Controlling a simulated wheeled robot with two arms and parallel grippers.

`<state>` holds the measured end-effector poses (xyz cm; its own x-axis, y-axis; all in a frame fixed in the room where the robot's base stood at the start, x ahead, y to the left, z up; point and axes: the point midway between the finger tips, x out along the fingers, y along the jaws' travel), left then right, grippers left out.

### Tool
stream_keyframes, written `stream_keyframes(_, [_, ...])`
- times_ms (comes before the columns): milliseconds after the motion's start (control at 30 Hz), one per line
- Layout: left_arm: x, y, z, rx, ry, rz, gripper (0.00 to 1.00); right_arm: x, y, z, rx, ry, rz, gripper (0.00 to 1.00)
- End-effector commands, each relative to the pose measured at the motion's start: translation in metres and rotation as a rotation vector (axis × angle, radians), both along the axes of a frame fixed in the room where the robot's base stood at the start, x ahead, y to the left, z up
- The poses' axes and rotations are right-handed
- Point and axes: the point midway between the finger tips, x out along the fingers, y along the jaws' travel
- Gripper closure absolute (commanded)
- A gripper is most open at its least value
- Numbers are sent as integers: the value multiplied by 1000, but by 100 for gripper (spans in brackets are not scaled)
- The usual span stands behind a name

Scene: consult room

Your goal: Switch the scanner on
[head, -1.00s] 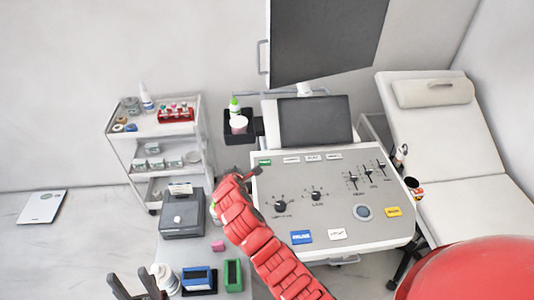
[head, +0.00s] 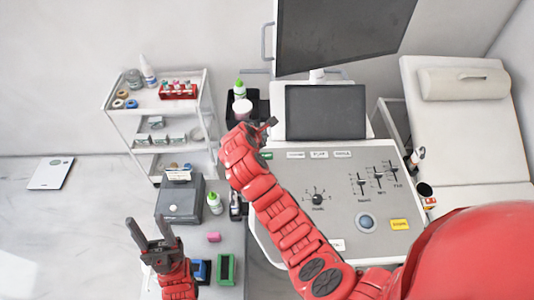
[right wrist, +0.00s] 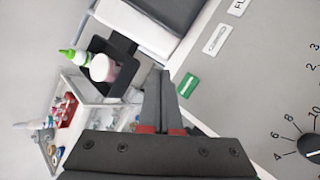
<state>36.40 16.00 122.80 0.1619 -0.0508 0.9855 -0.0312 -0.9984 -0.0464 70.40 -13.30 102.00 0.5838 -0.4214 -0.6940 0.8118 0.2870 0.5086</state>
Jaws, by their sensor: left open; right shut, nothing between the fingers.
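The scanner's grey control panel (head: 335,172) fills the centre right of the head view and the right side of the right wrist view (right wrist: 245,95). Its green key (head: 266,155) is at the panel's far left corner and shows clearly in the right wrist view (right wrist: 187,86). The small screen (head: 326,111) and large monitor (head: 340,35) are dark. My right gripper (head: 271,123) is shut and empty, beyond the green key in the head view; its fingertips (right wrist: 161,75) appear just left of the key in the wrist view, apparently not touching. My left gripper (head: 146,225) is open and empty at lower left.
A white trolley (head: 127,128) stands at left. An exam couch (head: 460,135) is at right. My right arm covers the panel's left part.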

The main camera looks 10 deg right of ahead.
Motion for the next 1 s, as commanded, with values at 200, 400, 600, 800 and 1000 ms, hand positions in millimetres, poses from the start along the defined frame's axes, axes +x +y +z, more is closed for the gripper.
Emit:
stream_keyframes(200, [0, 0, -6, 0, 0, 0, 50, 0, 0, -7, 1, 0, -1, 100])
stream_keyframes(400, [0, 0, -21, 0, 0, 0, 50, 0, 0, -28, 1, 0, 1, 100])
stream_keyframes(600, [0, 0, -45, 0, 0, 0, 50, 0, 0, -58, 1, 0, 2, 100])
stream_keyframes(800, [0, 0, -55, 0, 0, 0, 50, 0, -1, -80, -2, 2, 0, 100])
stream_keyframes(1000, [0, 0, -57, 0, 0, 0, 50, 0, -1, -89, -1, 1, -1, 100])
